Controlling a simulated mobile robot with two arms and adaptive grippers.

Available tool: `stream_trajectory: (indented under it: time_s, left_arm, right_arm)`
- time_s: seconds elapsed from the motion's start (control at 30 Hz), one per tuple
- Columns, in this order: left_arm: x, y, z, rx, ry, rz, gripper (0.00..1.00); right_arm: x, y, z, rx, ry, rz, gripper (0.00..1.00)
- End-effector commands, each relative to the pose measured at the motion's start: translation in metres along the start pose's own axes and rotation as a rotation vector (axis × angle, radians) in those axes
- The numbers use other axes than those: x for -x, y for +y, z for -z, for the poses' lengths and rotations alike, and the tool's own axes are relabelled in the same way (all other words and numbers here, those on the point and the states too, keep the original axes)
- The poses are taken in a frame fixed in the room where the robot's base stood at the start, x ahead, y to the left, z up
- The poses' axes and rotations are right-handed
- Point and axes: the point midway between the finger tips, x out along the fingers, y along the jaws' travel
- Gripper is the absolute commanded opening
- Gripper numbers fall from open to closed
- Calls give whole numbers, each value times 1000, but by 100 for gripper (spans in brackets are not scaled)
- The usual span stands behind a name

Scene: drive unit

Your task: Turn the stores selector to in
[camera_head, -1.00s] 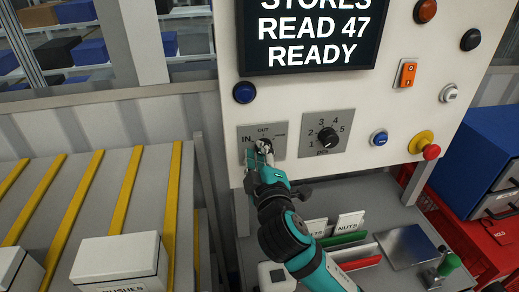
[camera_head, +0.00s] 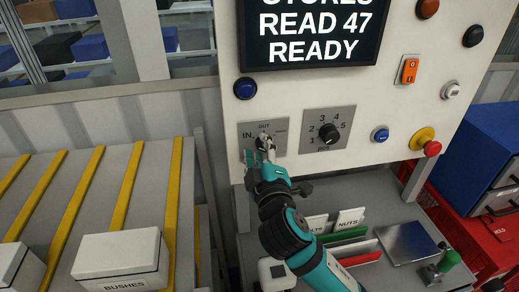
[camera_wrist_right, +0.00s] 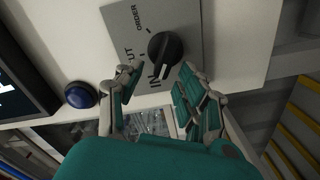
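The stores selector is a black knob on a grey plate (camera_head: 279,131) marked IN, OUT and a third word. In the right wrist view the knob (camera_wrist_right: 166,47) shows whole, its white pointer mark toward the IN label and that third word reading ORDER. My right gripper (camera_head: 259,159) is just below the knob in the head view. In the right wrist view its fingers (camera_wrist_right: 160,76) are spread apart with nothing between them, short of the knob and apparently not touching it. My left gripper is not in view.
A numbered pcs dial (camera_head: 328,135) is right of the selector, with a blue button (camera_head: 245,89) above left. The screen (camera_head: 312,35) says READ 47 READY. Below are a grey shelf with cards and a metal plate (camera_head: 408,244). A bushes box (camera_head: 120,255) sits left.

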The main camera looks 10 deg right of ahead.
Motion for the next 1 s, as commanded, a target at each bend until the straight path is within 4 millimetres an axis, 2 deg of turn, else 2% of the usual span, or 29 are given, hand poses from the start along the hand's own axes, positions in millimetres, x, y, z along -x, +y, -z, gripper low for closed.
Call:
stream_trajectory:
  time_s: [0.17, 0.4, 0.6, 0.73, 1.0]
  left_arm:
    - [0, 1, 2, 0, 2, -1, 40]
    - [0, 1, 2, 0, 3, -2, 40]
    - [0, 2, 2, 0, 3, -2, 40]
    - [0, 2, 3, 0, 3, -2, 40]
    - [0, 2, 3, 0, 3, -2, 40]
  right_arm:
    - [25, -1, 0, -3, 1, 3, 38]
    - [77, -2, 0, -2, 0, 4, 38]
    - [107, -1, 0, 0, 0, 3, 38]
    - [116, -1, 0, 0, -1, 1, 38]
    - [117, 0, 0, 0, 0, 0, 38]
